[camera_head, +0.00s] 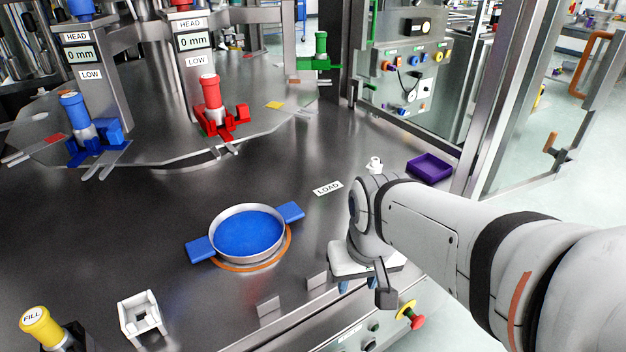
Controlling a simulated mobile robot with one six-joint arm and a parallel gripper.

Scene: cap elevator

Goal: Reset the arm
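My arm (430,222) reaches in from the right edge and bends down at the wrist. My gripper (357,286) hangs over the front right edge of the dark metal table (130,235).
A purple tray (430,168) and a small white part (375,164) lie behind my wrist. A white holder (141,316) and a yellow FILL knob (41,327) stand front left. Red (211,100) and blue (75,112) stations stand at the back.

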